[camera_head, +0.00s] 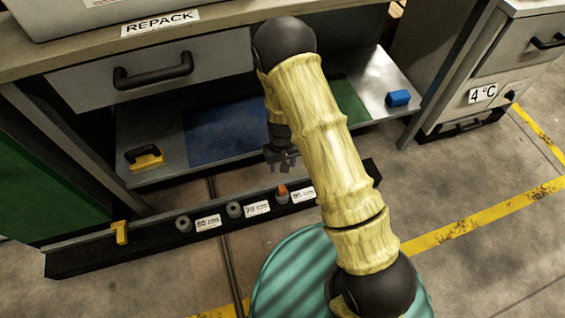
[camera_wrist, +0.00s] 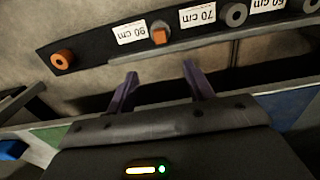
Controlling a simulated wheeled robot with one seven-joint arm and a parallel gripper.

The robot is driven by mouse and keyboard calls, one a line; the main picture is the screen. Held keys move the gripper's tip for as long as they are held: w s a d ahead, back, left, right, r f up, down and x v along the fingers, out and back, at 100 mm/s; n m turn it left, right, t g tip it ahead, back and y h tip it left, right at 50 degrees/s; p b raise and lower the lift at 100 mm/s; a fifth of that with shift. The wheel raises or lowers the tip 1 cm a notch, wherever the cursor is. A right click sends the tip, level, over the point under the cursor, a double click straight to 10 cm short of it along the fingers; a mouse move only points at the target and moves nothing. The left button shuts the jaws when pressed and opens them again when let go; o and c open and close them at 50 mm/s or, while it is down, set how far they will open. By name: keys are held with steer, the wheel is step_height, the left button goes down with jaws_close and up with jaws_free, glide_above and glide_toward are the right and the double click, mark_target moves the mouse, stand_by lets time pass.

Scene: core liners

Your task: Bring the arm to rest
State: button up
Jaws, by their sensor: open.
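My gripper (camera_head: 282,157) hangs at the end of my bent yellow arm, in front of the low shelf and just behind the black rail in the head view. In the wrist view its two purple-grey fingers (camera_wrist: 160,84) stand apart with nothing between them. The fingers point toward the rail (camera_wrist: 100,52). My arm hides part of the shelf and of the rail's right side in the head view.
The black rail (camera_head: 80,262) has grey knobs, an orange piece (camera_head: 282,193), cm labels and a yellow clip (camera_head: 120,232). The shelf holds a blue block (camera_head: 398,98) and a yellow-black tool (camera_head: 145,158). A drawer (camera_head: 215,60) is above. Open floor lies right.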

stand_by(0.4)
steer(key=s+d+r+m+t+p, duration=0.1)
steer(key=s+d+r, duration=0.35)
steer(key=r, duration=0.65)
steer(key=s+d+r+m+t+p, duration=0.15)
steer(key=s+d+r, duration=0.3)
steer(key=r, duration=0.55)
steer(key=s+d+r+m+p, duration=0.1)
steer(key=s+d+r+p, duration=0.3)
steer(key=r, duration=0.7)
steer(key=w+p+v, duration=0.2)
steer(key=p+v, duration=1)
steer(key=w+r+p+v, duration=0.1)
steer(key=w+p+v, duration=0.2)
steer(key=p+v, duration=0.9)
steer(key=w+p+v, duration=0.3)
steer(key=p+v, duration=0.9)
steer(key=shift+w+d+r, duration=0.2)
steer(key=shift+d+r, duration=0.1)
steer(key=shift+r, duration=0.4)
steer(key=c, duration=0.3)
steer(key=shift+a, duration=0.1)
steer(key=shift+c, duration=0.2)
